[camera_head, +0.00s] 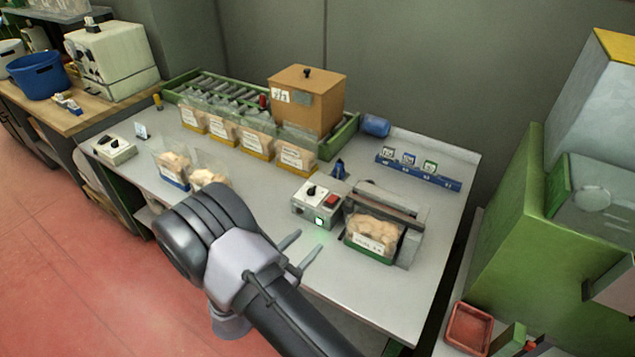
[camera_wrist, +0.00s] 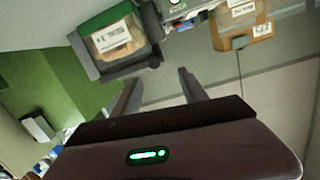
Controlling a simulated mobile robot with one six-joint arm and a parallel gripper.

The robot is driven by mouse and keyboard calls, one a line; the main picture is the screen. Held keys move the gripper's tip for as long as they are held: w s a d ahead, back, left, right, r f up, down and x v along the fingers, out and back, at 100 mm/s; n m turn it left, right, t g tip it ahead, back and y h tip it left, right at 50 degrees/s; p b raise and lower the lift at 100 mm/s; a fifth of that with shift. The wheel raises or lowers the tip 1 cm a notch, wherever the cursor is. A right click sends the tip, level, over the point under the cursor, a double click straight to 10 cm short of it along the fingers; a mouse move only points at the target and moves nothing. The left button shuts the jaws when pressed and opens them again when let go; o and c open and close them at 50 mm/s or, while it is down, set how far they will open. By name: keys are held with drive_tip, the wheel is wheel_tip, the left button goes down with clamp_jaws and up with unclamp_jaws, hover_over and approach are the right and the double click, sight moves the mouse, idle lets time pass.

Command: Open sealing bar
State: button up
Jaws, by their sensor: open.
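The sealer (camera_head: 412,245) is a grey unit on the right part of the white table. Its long sealing bar (camera_head: 388,208) runs across the top of a clear bag of cork stoppers (camera_head: 372,236). I cannot tell if the bar is pressed down on the bag. My gripper (camera_head: 306,243) is open and empty, to the left of the bag and in front of the control box. In the wrist view, the open fingers (camera_wrist: 158,77) point toward the table, apart from the bag (camera_wrist: 112,38) in the sealer.
A grey control box (camera_head: 318,203) with a black knob, red switch and lit green light stands left of the sealer. Several filled bags (camera_head: 257,135) stand behind it, by a brown box (camera_head: 307,98). A blue rack (camera_head: 418,172) lies behind the sealer. The table's front right is clear.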

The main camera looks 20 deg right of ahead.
drive_tip(key=s+n+h, duration=0.1)
drive_tip(key=s, duration=0.1)
drive_tip(key=b, duration=0.2)
approach(347, 209)
drive_tip(key=x, duration=0.9)
drive_tip(key=shift+f, duration=0.1)
clamp_jaws()
idle(0.7)
